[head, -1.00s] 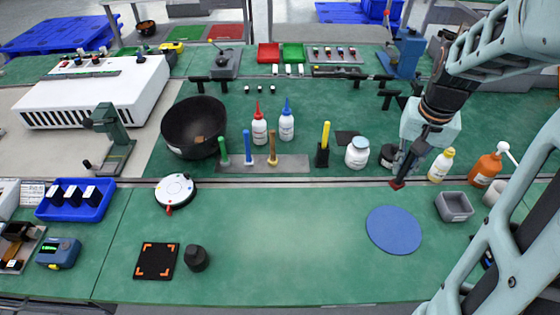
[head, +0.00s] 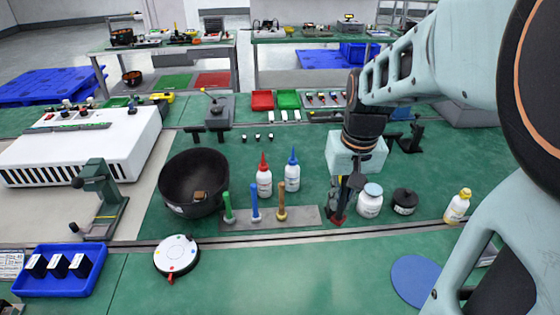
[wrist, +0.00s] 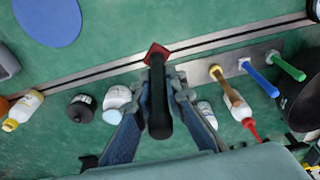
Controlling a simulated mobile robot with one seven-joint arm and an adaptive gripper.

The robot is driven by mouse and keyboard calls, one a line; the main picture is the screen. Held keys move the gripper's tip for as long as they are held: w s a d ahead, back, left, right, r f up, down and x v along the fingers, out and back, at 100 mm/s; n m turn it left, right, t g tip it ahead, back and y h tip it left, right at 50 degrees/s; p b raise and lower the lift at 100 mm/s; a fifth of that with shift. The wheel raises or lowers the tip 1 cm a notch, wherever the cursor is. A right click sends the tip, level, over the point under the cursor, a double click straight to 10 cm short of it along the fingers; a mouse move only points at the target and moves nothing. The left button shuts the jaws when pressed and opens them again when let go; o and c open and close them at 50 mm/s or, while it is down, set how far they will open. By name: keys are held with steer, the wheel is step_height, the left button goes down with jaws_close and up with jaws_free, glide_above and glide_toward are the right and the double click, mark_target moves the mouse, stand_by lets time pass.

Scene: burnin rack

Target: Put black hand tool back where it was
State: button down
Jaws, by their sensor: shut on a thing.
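My gripper (head: 343,202) is shut on the black hand tool (wrist: 158,95). In the wrist view the tool shows as a dark cylindrical handle with a flat red square end (wrist: 157,52), between my two fingers. In the head view its red end (head: 337,221) points down, at the right end of a grey plate (head: 300,217). I cannot tell whether it touches the surface. Green (head: 228,207), blue (head: 254,203) and brown (head: 281,201) handled tools stand upright on the plate, left of my gripper. My gripper hides part of the plate's right end.
A white jar (head: 370,203) and a black jar (head: 405,202) stand close to the right of my gripper. Red-tipped (head: 264,180) and blue-tipped (head: 292,173) bottles stand behind the plate. A black bowl (head: 190,185) is at left. The green front surface is clear around the blue disc (head: 415,280).

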steer(key=w+a+f, duration=0.1)
steer(key=w+f, duration=0.2)
steer(key=w, duration=0.1)
steer(key=w+a+f, duration=0.2)
steer(key=w+f, duration=0.1)
steer(key=w, duration=0.2)
steer(key=w+a+f+p, duration=0.1)
steer(key=w+f, duration=0.3)
steer(key=shift+w+a, duration=0.2)
steer(key=shift+w, duration=0.05)
steer(key=shift+f, duration=1.5)
steer(key=shift+f+b, duration=0.25)
steer(key=shift+b, duration=0.05)
steer(key=c, duration=2)
jaws_free()
steer(key=shift+r, duration=0.1)
steer(key=shift+o, duration=0.2)
